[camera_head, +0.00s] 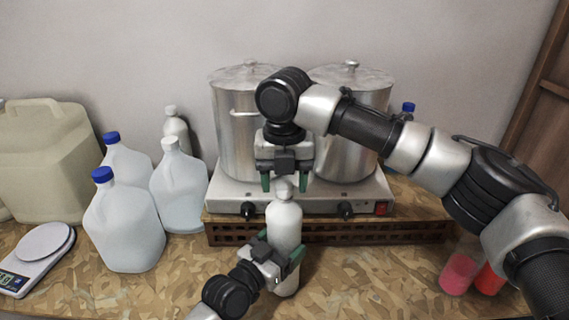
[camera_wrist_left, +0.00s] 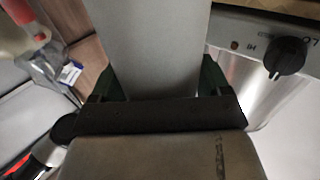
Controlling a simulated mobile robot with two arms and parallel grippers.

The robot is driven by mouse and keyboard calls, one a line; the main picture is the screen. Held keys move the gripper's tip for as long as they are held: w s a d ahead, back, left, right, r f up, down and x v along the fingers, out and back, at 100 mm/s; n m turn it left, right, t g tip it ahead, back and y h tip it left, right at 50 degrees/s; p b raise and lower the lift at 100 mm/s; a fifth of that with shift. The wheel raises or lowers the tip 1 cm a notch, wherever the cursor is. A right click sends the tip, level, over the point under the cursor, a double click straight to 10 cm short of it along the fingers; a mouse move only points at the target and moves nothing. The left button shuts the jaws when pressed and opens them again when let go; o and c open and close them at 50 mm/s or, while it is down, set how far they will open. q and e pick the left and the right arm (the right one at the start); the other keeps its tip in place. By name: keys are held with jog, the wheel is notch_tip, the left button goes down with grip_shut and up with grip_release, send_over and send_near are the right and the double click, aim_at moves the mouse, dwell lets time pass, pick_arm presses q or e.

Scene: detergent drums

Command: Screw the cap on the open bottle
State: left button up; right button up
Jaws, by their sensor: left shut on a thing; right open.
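A white bottle (camera_head: 284,218) stands upright at the front of the counter, before the hot plate. My left gripper (camera_head: 279,250) is shut on its lower body from the front. In the left wrist view the pale bottle body (camera_wrist_left: 150,45) fills the space between the dark green fingers (camera_wrist_left: 158,85). My right gripper (camera_head: 285,182) points down over the bottle with its fingers apart, one on each side of the bottle's white top. I cannot tell whether that top is a cap or the bare neck. No separate loose cap is visible.
Two steel pots (camera_head: 236,135) stand on the hot plate (camera_head: 225,192) behind the bottle. Several jugs (camera_head: 125,230), a beige canister (camera_head: 45,160) and a scale (camera_head: 40,250) are at left. Pink and red containers (camera_head: 458,275) are at right. The counter's front right of the bottle is clear.

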jog(key=shift+f, duration=0.25)
